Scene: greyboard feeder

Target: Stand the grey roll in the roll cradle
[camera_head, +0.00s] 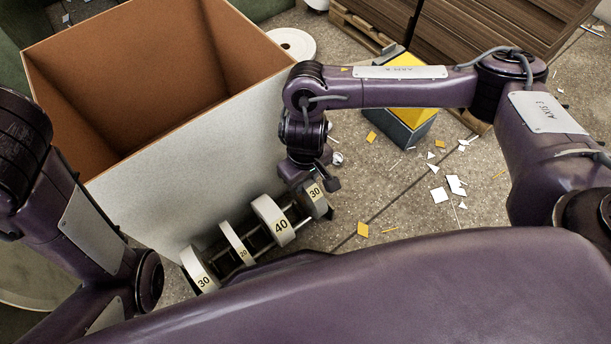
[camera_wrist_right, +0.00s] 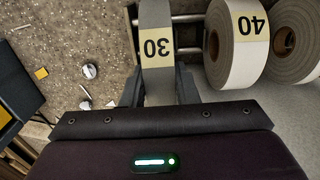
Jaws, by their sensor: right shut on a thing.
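My right gripper (camera_head: 318,184) is shut on a grey roll (camera_head: 315,200) with a yellow "30" label. In the right wrist view the two dark fingers (camera_wrist_right: 158,88) sit on either side of this roll (camera_wrist_right: 157,75). The roll is upright at the right end of the roll cradle, in line with its metal rods (camera_wrist_right: 186,19). I cannot tell whether it rests on the rods. The cradle's rods (camera_head: 257,239) also hold rolls labelled "40" (camera_head: 273,220), "20" (camera_head: 237,243) and another "30" (camera_head: 199,268). My left gripper is out of view.
A large open box (camera_head: 190,165), brown inside and pale outside, stands right behind the cradle. A blue-grey bin with a yellow top (camera_head: 408,128) stands at the back right. White and yellow scraps (camera_head: 439,195) lie on the floor. A white disc (camera_head: 292,43) lies behind the box.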

